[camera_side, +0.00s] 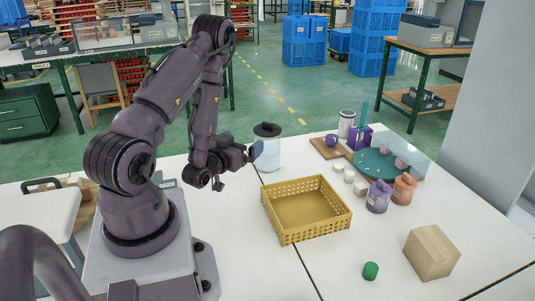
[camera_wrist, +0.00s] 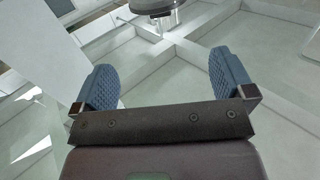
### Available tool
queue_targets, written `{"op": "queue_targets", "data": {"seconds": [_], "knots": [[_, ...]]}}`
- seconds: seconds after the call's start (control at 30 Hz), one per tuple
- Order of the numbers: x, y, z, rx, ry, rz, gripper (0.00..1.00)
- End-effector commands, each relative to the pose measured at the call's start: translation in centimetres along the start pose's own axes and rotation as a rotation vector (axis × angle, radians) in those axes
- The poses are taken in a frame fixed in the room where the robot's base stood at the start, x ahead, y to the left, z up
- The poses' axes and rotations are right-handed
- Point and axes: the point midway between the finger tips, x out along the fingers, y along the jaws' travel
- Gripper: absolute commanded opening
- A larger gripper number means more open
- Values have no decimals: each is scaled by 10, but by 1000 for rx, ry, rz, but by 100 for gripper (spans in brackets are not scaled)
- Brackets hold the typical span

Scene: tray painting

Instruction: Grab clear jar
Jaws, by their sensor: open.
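The clear jar (camera_side: 267,155) stands upright on the white table, behind the yellow basket, with a dark lid on top. My gripper (camera_side: 251,153) is at its left side at about mid-height; I cannot tell whether they touch. In the wrist view my gripper (camera_wrist: 162,65) has its two blue ridged fingers wide apart, with nothing clearly held between them. A dark round lid (camera_wrist: 154,6) shows at the top edge of that view, beyond the fingers. The clear body is hard to make out there.
A yellow basket (camera_side: 304,226) sits in front of the jar. A cardboard box (camera_side: 431,253) and green cylinder (camera_side: 370,271) lie front right. Purple (camera_side: 378,197) and orange (camera_side: 404,189) jugs, white cubes (camera_side: 349,176), a wooden board (camera_side: 325,149) and a green round tray (camera_side: 375,168) stand right.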

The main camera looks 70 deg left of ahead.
Motion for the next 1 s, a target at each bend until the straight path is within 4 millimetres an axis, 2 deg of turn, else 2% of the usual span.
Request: {"op": "queue_targets", "data": {"seconds": [0.13,0.4,0.67,0.9,1.0], "knots": [[10,-2,0,-2,18,-4,100],[60,-2,0,-2,16,-4,100],[80,-2,1,-2,15,-4,100],[115,0,6,-2,16,-4,100],[124,0,6,-2,15,-4,100]]}}
